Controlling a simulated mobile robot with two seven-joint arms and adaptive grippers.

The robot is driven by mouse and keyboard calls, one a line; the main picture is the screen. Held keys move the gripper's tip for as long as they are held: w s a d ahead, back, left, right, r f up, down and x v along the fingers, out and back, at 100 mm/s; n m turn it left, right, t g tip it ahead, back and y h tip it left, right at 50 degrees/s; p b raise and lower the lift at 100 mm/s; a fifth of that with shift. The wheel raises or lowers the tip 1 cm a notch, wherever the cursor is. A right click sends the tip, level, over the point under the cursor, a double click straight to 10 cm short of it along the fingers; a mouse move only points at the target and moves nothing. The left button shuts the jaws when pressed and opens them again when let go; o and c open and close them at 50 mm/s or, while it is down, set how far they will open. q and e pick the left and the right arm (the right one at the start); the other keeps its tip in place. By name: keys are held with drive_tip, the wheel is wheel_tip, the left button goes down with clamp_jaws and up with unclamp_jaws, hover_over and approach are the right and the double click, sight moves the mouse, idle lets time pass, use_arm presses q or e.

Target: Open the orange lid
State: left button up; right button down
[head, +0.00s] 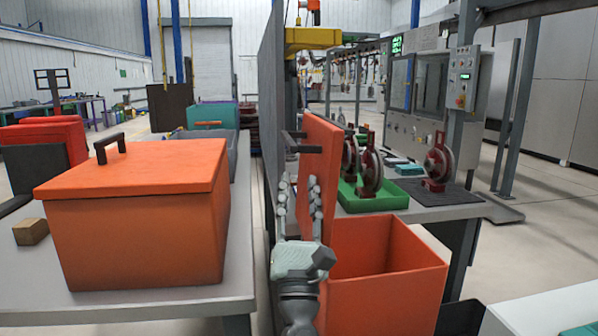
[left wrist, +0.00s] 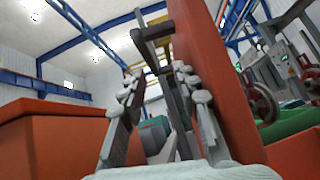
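An orange box (head: 390,290) stands at the lower right of the head view, with its top open and its inside showing. Its orange lid (head: 320,150) stands upright along the box's left side, with a dark handle (head: 296,142) sticking out to the left. My left gripper (head: 299,184) is open, fingers pointing up, just below the handle and beside the lid. In the left wrist view, the lid (left wrist: 205,70) rises at right and the handle (left wrist: 150,32) is beyond the spread fingertips (left wrist: 158,78). Nothing shows between the fingers. My right gripper is not in view.
A second orange box (head: 140,235) with its lid shut stands on the grey table (head: 130,305) at left, a small wooden block (head: 30,232) beside it. A dark partition (head: 271,100) rises behind my left gripper. A green tray (head: 375,198) with red-and-grey parts lies beyond the open box.

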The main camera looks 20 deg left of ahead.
use_arm(q)
drive_tip(key=shift+s+f, duration=0.2)
drive_tip(key=shift+f, duration=0.05)
drive_tip(key=b+v, duration=0.5)
drive_tip(key=v, duration=0.4)
drive_tip(key=shift+w+d+b, duration=0.2)
drive_tip(key=shift+d+b, duration=0.1)
drive_tip(key=shift+d, duration=0.05)
idle(0.3)
idle(0.5)
drive_tip(key=shift+r, duration=0.1)
